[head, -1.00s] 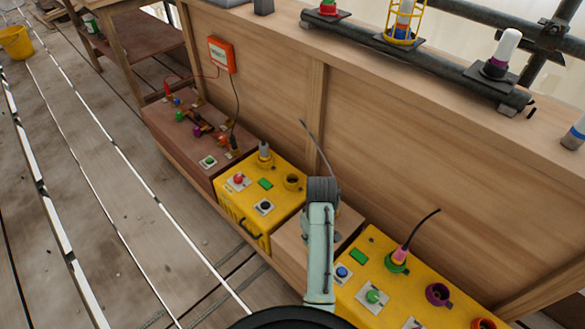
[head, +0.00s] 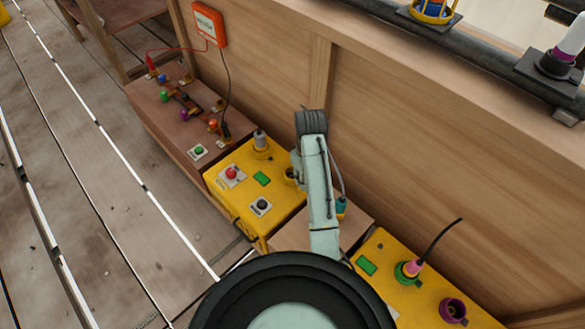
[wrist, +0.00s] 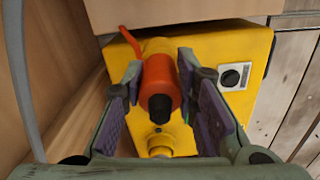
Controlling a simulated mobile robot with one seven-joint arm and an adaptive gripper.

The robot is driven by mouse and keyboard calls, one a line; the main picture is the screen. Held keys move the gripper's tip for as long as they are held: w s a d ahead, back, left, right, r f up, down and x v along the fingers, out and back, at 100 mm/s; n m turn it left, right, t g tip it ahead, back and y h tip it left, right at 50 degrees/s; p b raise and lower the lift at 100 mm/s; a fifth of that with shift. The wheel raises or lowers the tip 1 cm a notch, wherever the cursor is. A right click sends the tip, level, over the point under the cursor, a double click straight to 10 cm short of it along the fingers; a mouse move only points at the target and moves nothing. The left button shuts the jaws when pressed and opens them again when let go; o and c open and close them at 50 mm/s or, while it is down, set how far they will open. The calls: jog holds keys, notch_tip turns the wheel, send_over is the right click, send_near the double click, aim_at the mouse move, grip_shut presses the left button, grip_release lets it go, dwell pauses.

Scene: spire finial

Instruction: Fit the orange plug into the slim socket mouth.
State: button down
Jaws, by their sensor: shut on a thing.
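The orange plug (wrist: 161,78), with a dark tip and an orange cable, is between the purple-padded fingers of my gripper (wrist: 160,72), which is shut on it. In the wrist view it is above a yellow box (wrist: 120,60), with a round yellow socket (wrist: 160,146) just below its dark tip. The plug looks apart from the socket. In the head view a yellow socket mouth (head: 291,176) shows on the yellow box (head: 236,205), partly covered by my arm. My arm hides the plug and most of my gripper there.
A grey plug (head: 260,140) stands in another socket on this box, near a red button (head: 231,173) and a black button (head: 261,205). A teal plug (head: 341,207) shows behind my arm. A second yellow box (head: 372,285) is at the right, and a wooden wall (head: 400,150) rises behind.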

jog(key=w+a+f, duration=0.1)
jog(key=w, duration=0.1)
jog(key=w+a+f, duration=0.1)
jog(key=w+f, duration=0.1)
jog(key=w, duration=0.1)
jog(key=w+a+f, duration=0.1)
jog(key=w+a, duration=0.1)
jog(key=w, duration=0.1)
jog(key=shift+w+f+b, duration=0.15)
jog(key=shift+f+b, duration=0.1)
jog(key=shift+b, duration=0.15)
jog(key=c, duration=1.3)
grip_release()
jog(key=shift+r, duration=0.1)
notch_tip(320, 180, up, 12)
jog(key=p, duration=0.3)
jog(key=shift+a, duration=0.1)
